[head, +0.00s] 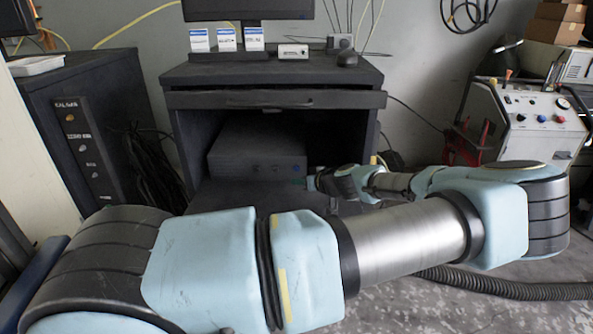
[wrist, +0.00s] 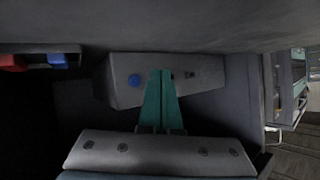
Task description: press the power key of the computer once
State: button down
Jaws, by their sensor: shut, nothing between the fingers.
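The computer, a dark grey box (head: 258,145), sits in the open bay of the black cabinet, with small bluish keys low on its front. In the wrist view a grey box front (wrist: 208,72) shows a round blue key (wrist: 135,80) left of my fingers and small dark fittings to their right. I cannot tell by its marking whether the blue key is the power key. My gripper (wrist: 161,72) is shut and empty, its teal fingers in front of the box, apart from the blue key. In the head view my gripper (head: 303,182) is low near the computer's right front; contact cannot be told.
The black cabinet (head: 275,98) encloses the computer with a top and side walls. A monitor (head: 248,8) stands on top. A dark cabinet with keys (head: 75,125) stands left, and a control console (head: 535,115) right. A ribbed hose (head: 505,288) lies on the floor.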

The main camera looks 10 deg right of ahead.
aim_at(297, 169)
jog(key=w, duration=0.1)
jog(key=w+b, duration=0.1)
jog(key=w, duration=0.1)
jog(key=shift+d+f, duration=0.15)
jog(key=shift+d, duration=0.15)
jog(key=shift+w+d, duration=0.1)
jog(key=shift+w, duration=0.4)
jog(key=shift+w+b, duration=0.15)
jog(key=shift+b, duration=0.3)
dwell(1.0)
jog(key=shift+w, duration=0.3)
jog(key=shift+w+d+b, duration=0.15)
jog(key=shift+w+b, duration=0.2)
jog(key=shift+b, duration=0.2)
dwell(0.4)
dwell(0.4)
jog(key=shift+s+a, duration=0.2)
jog(key=shift+s, duration=0.6)
